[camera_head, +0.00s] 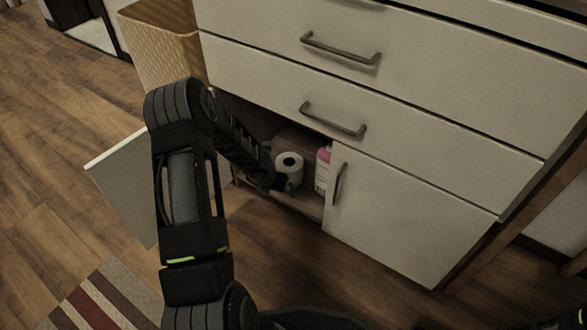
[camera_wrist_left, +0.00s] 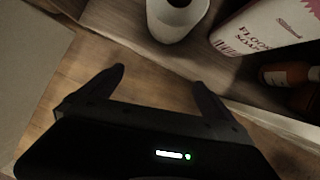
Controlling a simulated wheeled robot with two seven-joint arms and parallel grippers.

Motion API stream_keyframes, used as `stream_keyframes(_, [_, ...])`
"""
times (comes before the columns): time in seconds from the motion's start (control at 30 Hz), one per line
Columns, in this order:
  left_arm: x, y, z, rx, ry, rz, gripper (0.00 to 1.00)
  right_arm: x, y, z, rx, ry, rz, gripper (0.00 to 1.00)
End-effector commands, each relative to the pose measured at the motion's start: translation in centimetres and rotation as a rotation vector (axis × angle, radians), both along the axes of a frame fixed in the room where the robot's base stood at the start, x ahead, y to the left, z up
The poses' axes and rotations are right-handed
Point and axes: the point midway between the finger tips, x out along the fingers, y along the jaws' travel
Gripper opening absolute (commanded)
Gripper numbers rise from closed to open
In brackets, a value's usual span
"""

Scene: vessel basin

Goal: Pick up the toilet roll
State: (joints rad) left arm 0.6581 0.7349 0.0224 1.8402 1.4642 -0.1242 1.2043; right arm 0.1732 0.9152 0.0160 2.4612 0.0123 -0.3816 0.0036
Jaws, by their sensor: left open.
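The white toilet roll (camera_head: 289,166) stands upright inside the open lower compartment of the cabinet. It also shows at the top of the left wrist view (camera_wrist_left: 178,18), just beyond my fingertips. My left gripper (camera_wrist_left: 160,82) is open and empty, with its two fingers spread apart in front of the roll. In the head view my left gripper (camera_head: 272,180) reaches low into the cabinet opening, beside the roll and partly dark. The roll is not between the fingers. My right gripper is not seen.
A white and pink bottle (camera_head: 323,169) stands right of the roll; the wrist view also shows a brown bottle (camera_wrist_left: 290,76). The open cabinet door (camera_head: 122,185) is at left, a closed door (camera_head: 400,220) at right. A wicker basket (camera_head: 165,50) stands behind my arm.

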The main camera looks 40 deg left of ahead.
Motion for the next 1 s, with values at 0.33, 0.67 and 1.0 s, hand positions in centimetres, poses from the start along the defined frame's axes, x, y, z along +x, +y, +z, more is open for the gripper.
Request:
stream_keyframes(0.33, [2.1,0.6,0.5,0.002,-0.001,-0.001,1.00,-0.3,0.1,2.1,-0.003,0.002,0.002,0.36])
stream_keyframes(0.67, [8.4,2.3,-0.5,-0.001,-0.002,0.002,1.00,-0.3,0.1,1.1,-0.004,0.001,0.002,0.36])
stream_keyframes(1.0, [10.9,3.0,-0.1,0.003,0.002,-0.005,1.00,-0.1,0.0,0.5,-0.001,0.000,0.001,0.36])
